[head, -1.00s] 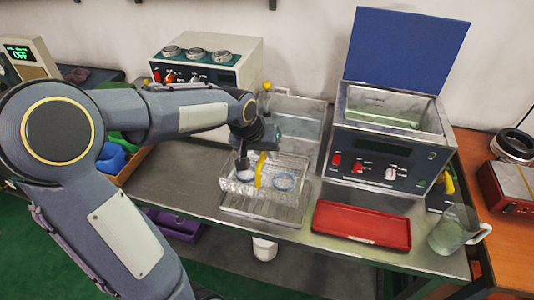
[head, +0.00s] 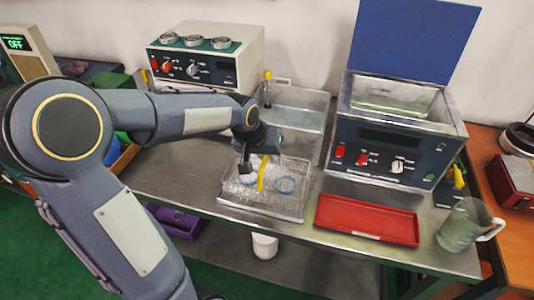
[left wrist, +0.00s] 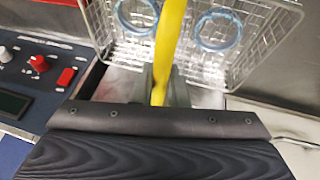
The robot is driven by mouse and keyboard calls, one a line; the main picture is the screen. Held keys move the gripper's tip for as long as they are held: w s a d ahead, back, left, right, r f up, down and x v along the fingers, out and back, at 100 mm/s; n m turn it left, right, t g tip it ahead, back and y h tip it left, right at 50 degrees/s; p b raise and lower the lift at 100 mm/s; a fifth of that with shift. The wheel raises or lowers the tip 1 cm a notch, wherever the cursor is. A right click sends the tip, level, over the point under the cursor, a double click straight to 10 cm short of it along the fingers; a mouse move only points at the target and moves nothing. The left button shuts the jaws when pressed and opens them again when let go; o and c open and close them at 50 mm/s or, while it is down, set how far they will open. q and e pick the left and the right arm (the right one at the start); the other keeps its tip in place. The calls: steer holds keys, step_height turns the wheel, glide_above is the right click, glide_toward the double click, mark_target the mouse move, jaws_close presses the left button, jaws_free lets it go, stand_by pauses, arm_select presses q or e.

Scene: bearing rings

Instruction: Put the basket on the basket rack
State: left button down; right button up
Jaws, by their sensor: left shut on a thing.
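The wire basket (head: 290,172) holds two pale blue rings, and its yellow handle (head: 262,176) stands up from it. It also shows in the left wrist view (left wrist: 258,60) with both rings inside. My left gripper (head: 254,168) is shut on the yellow handle, which runs between its fingers in the left wrist view (left wrist: 162,90). The metal basket rack (head: 262,211) is on the steel table directly under the basket, mostly covered by it. The basket looks level and down at the rack; I cannot tell whether it bears fully on it. My right gripper is not in view.
A clear tank (head: 300,118) stands behind the basket. A blue-fronted bath with its lid up (head: 385,150) is at the back right. A red tray (head: 367,220) lies right of the rack, with a clear jug (head: 460,226) beyond. The table (head: 170,180) left of the rack is bare.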

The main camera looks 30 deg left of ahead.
arm_select(q)
steer(key=shift+f, duration=0.15)
stand_by(0.5)
steer(key=c, duration=1.3)
jaws_free()
steer(key=shift+c, duration=0.2)
step_height(320, 180, up, 11)
steer(key=p, duration=0.8)
